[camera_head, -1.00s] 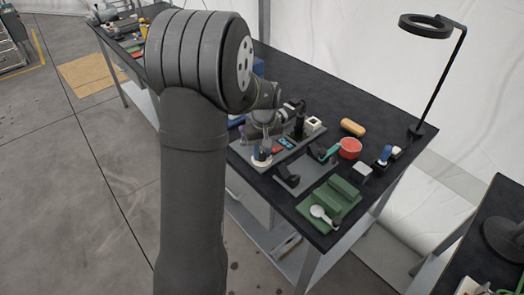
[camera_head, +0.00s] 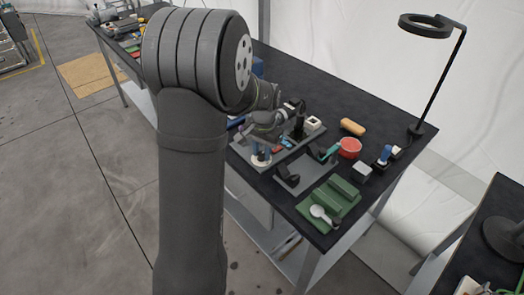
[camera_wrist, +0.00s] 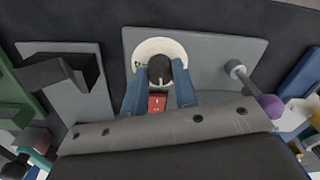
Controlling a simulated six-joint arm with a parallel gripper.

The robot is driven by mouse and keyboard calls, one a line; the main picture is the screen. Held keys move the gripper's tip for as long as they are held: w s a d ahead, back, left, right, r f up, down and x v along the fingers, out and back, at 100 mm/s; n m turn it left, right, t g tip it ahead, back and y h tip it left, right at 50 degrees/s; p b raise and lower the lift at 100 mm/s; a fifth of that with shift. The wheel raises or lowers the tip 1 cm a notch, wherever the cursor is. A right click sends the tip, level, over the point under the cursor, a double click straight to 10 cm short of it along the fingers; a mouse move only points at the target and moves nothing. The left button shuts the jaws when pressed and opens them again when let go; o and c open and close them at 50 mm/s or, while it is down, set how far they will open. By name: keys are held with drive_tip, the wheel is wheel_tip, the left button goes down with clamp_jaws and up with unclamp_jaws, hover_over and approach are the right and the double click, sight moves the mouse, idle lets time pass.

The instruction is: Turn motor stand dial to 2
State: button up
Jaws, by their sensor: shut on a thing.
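The dial has a black knob (camera_wrist: 160,69) at the middle of a white disc (camera_wrist: 158,46) on a grey plate (camera_wrist: 225,58) in the wrist view. My gripper (camera_wrist: 160,78) has one blue finger on each side of the knob and is shut on it. A short pale line on the knob points toward the lower edge of the wrist view. Small marks on the disc are too small to read. In the head view, the white disc (camera_head: 261,161) shows below my gripper (camera_head: 262,151), near the bench's front edge.
A red block (camera_wrist: 157,102) lies between the fingers, close to the knob. A lever with a purple ball (camera_wrist: 271,106) stands to the right. A black bracket (camera_wrist: 62,73) stands on the left. A red bowl (camera_head: 349,148) and a green stand (camera_head: 330,202) sit farther along the bench.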

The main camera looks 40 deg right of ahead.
drive_tip(key=shift+m, duration=0.6)
drive_tip(key=o, duration=1)
drive_tip(key=r, duration=1.7)
drive_tip(key=shift+s+r, duration=0.25)
drive_tip(key=shift+s, duration=0.1)
drive_tip(key=f, duration=1.7)
drive_tip(key=shift+w+f, duration=0.25)
drive_tip(key=shift+w, duration=0.1)
